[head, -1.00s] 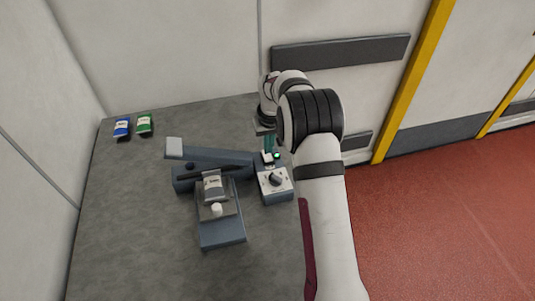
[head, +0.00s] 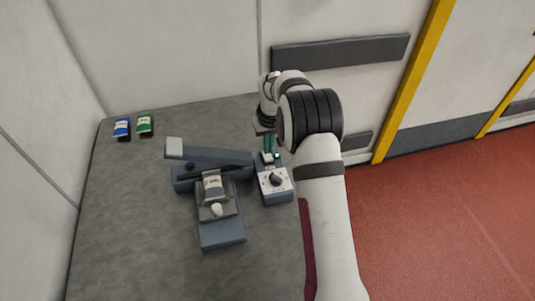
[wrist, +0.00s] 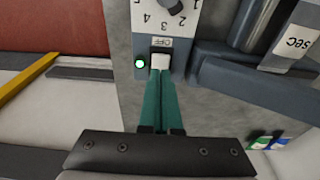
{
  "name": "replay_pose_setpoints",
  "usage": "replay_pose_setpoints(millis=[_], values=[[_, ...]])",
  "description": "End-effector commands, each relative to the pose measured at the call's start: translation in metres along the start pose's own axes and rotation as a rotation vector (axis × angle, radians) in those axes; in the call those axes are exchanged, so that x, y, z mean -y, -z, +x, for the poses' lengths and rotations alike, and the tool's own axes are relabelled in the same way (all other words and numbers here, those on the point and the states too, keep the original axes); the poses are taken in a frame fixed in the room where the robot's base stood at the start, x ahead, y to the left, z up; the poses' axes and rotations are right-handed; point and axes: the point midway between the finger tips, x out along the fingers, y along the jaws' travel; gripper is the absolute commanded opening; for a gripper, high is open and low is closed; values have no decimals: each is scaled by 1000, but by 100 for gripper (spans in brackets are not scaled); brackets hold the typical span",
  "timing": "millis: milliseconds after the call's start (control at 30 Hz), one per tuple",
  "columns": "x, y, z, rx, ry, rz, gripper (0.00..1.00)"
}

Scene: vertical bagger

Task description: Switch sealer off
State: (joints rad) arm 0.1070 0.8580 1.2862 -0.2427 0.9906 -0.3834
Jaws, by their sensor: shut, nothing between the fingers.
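The sealer (head: 222,228) stands on the grey table with its long arm raised at an angle. Its control box (head: 285,193) carries a dark dial (head: 276,180) and number marks. In the wrist view the white switch (wrist: 160,62) sits next to an OFF label (wrist: 160,41), with a lit green lamp (wrist: 140,63) beside it. My gripper (wrist: 161,74) is shut and empty, its teal fingertips right at the switch's near edge. I cannot tell whether they touch it. In the head view the fingers (head: 269,147) come down at the back of the box.
A grey-and-white bag (head: 212,185) lies on the sealer's platform. A blue packet (head: 122,128) and a green packet (head: 145,123) lie at the table's back left. The wall is close behind my gripper. The table's left side is clear.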

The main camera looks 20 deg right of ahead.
Motion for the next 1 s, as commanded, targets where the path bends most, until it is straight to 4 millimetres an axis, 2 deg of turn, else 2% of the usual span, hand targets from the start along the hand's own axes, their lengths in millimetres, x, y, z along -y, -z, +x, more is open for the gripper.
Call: replay_pose_setpoints(millis=[1000], values=[[0, -2, 13, 1, 0, 0, 0]])
